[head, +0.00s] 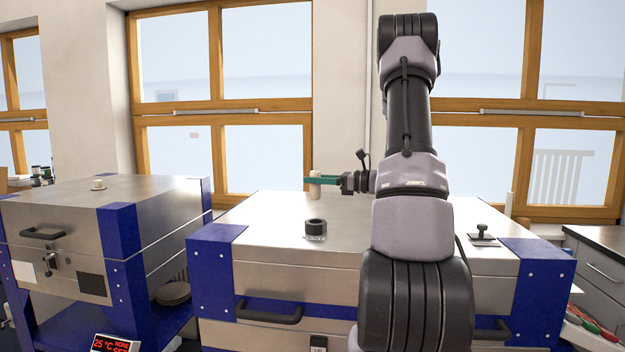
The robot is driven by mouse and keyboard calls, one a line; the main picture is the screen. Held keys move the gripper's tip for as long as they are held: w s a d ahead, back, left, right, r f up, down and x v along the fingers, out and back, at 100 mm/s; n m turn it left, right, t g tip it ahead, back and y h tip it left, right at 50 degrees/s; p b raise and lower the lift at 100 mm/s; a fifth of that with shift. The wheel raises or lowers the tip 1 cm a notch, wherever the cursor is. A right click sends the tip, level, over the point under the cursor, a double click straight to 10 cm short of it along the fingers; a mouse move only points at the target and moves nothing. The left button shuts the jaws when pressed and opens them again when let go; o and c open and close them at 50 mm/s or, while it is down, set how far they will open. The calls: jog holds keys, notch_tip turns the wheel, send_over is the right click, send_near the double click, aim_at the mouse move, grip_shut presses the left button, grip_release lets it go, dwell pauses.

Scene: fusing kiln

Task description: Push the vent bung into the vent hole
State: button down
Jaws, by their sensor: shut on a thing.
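My gripper (318,180) has teal fingers and reaches in from the right over the back of the near kiln's lid. It is shut on the vent bung (317,190), a pale cream upright plug that shows above and below the fingers. The likely vent hole is in a short black collar (315,226) with a small label in front, on the left part of the lid. The bung appears behind the collar in the picture and apart from it. I cannot tell its exact height above the lid. The inside of the collar is mostly dark.
The near kiln's steel lid (270,222) has blue corners and a black knob (482,231) at right. A second kiln (150,205) stands left, with a small pale plug (99,184) on top. My arm hides the lid's middle. A dark-topped cabinet (600,245) is at right.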

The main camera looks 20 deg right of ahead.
aim_at(316, 198)
jog(key=shift+f, duration=0.1)
jog(key=shift+f, duration=2.85)
jog(key=shift+f, duration=2)
jog(key=shift+c, duration=2)
grip_release()
notch_tip(316, 198, up, 10)
